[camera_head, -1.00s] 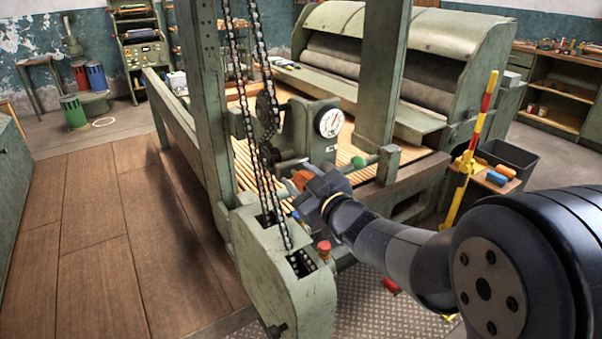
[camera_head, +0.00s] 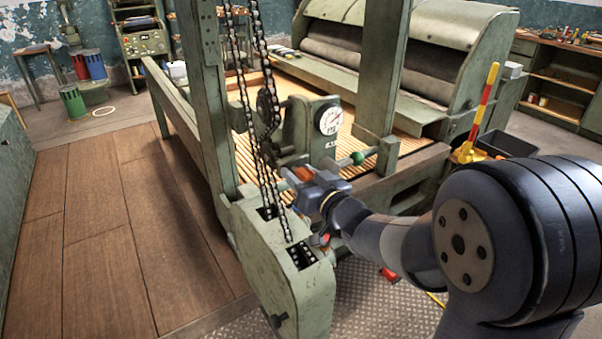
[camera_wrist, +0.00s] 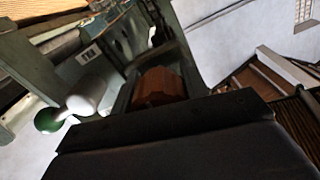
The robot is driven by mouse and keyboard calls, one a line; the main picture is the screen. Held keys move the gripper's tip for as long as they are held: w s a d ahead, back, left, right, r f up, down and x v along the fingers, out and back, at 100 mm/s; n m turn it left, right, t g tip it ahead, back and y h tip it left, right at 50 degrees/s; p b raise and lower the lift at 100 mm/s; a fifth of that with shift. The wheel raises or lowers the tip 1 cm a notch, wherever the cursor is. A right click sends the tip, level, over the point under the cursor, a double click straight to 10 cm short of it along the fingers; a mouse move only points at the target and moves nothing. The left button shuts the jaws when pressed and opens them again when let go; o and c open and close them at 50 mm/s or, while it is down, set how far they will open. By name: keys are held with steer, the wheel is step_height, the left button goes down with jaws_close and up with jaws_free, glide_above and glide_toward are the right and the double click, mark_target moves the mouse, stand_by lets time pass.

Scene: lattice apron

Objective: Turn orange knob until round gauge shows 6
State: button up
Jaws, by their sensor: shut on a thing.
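The orange knob (camera_head: 304,173) is on the green machine, below the gauge, mostly hidden by my gripper. My gripper (camera_head: 306,180) is shut on it. In the wrist view the orange knob (camera_wrist: 158,86) shows just beyond the dark gripper body (camera_wrist: 170,125); the fingers are hard to make out there. The round white gauge (camera_head: 330,120) is on the machine housing above and right of the knob. Its red needle points to the upper right; the numbers are too small to read.
A green ball-ended lever (camera_head: 358,158) sticks out right of my gripper, and its ball shows in the wrist view (camera_wrist: 47,121). Chains (camera_head: 262,110) hang at the left, running into a green chain housing (camera_head: 285,260). A red-yellow post (camera_head: 482,112) stands at the right.

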steer(key=shift+f, duration=0.1)
steer(key=o, duration=1)
steer(key=v, duration=1)
steer(key=shift+s+d, duration=0.25)
steer(key=shift+s, duration=0.1)
steer(key=x, duration=1.1)
steer(key=shift+s, duration=0.1)
